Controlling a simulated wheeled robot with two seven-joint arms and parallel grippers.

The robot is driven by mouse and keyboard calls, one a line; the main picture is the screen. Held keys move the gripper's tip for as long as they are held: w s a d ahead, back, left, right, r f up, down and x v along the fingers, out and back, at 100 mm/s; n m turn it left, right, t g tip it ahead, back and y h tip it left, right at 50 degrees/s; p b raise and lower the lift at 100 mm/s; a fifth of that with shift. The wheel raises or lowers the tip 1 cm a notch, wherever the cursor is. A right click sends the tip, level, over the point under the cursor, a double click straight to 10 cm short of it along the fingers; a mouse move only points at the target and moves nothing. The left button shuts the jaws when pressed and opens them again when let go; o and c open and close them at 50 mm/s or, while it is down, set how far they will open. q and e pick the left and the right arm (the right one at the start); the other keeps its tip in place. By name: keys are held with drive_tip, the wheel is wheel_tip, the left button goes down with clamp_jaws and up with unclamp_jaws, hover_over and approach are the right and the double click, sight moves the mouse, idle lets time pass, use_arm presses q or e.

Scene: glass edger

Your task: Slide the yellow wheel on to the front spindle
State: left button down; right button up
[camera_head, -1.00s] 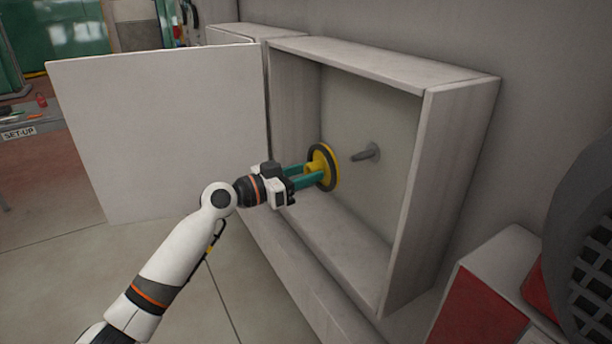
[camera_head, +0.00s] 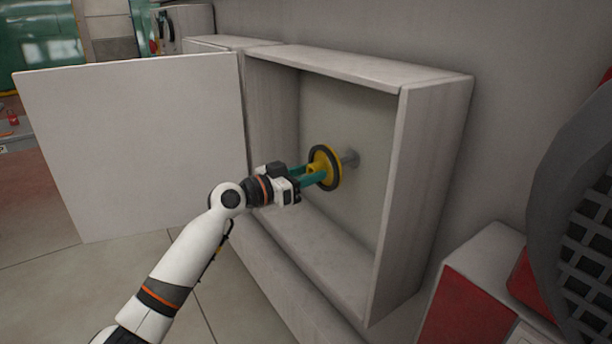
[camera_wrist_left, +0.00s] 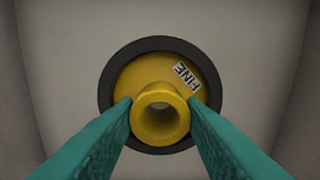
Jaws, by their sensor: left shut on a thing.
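The yellow wheel (camera_head: 320,167) has a dark rim and a yellow hub. My left gripper (camera_head: 312,176) is shut on its hub and holds the wheel upright inside the open cabinet. In the left wrist view the wheel (camera_wrist_left: 125,78) faces me with a "FINE" label, the green fingers are on either side of the hub, and no spindle shows in the bore. My right gripper is not in view.
The cabinet (camera_head: 432,150) is a pale open box with side walls and a lower ledge around the wheel. Its door (camera_head: 130,145) stands open at the left. A red and grey machine part (camera_head: 465,310) and a dark grille (camera_head: 590,230) stand at the right.

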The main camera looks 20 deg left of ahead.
use_arm(q)
drive_tip(key=shift+r+b, duration=0.1)
drive_tip(key=shift+b, duration=0.3)
idle(0.8)
drive_tip(key=shift+b, duration=0.55)
idle(0.4)
idle(0.4)
drive_tip(key=shift+b+x, duration=0.35)
drive_tip(key=shift+x, duration=0.85)
drive_tip(key=shift+b+x, duration=1.15)
drive_tip(key=shift+x, duration=1.3)
